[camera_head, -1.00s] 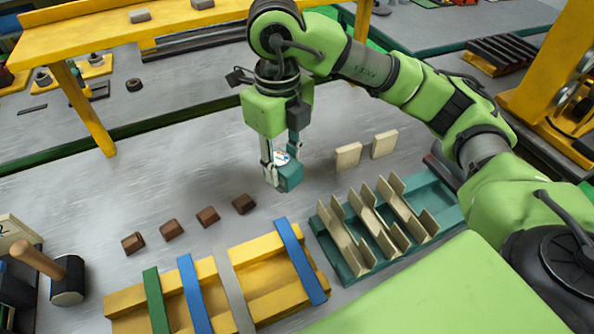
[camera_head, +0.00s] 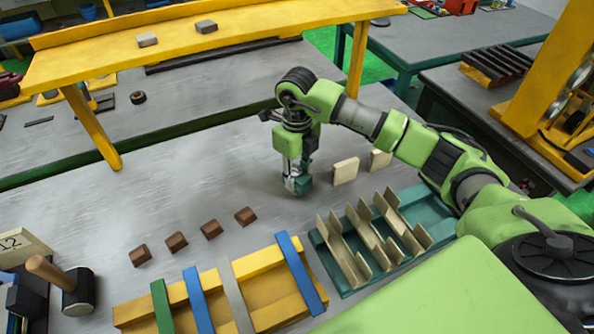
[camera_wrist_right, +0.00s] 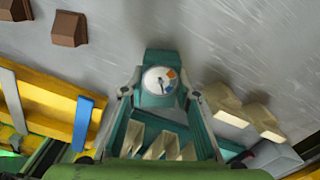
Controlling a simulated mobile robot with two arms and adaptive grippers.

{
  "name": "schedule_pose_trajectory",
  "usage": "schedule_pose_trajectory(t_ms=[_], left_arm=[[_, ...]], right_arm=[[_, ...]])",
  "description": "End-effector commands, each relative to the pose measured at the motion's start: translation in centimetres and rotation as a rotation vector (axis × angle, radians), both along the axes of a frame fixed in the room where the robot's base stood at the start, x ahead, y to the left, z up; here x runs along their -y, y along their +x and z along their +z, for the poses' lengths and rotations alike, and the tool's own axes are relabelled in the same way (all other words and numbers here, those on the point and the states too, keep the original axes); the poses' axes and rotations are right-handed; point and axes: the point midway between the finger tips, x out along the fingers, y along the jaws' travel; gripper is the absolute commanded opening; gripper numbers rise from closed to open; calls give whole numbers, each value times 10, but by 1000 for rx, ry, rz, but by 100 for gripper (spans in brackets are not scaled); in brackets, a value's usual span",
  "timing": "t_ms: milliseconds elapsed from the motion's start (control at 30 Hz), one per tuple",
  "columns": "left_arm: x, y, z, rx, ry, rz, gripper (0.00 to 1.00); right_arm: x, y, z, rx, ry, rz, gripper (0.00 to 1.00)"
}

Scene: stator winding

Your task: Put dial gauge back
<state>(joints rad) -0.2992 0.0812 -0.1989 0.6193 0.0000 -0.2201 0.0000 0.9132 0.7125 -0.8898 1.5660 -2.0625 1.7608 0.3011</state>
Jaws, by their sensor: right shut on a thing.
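The dial gauge is a teal block with a round white face. It shows between my right fingertips in the right wrist view (camera_wrist_right: 160,82), and low under the gripper in the head view (camera_head: 303,187). My right gripper (camera_head: 296,178) points down and is shut on the gauge, at or just above the grey table, left of two cream blocks. I cannot tell whether the gauge touches the table. My left gripper is not in view.
Two cream blocks (camera_head: 345,171) stand right of the gauge. A teal tray (camera_head: 440,208) with cream angled pieces is in front. Several brown blocks (camera_head: 211,229) lie left, behind a yellow frame (camera_head: 135,312) with coloured strips. A mallet (camera_head: 77,291) stands far left.

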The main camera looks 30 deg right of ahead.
Motion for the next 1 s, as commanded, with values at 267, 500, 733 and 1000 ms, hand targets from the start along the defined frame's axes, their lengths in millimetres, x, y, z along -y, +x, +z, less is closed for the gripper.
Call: schedule_pose_trajectory(t_ms=[267,500,733,1000], left_arm=[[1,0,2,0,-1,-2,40],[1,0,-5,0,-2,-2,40],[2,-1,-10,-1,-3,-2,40],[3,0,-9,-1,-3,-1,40]], right_arm=[[0,1,-3,3,0,0,7],[0,0,-11,2,0,0,7],[0,1,-16,2,0,-1,7],[0,0,-15,2,1,-1,45]])
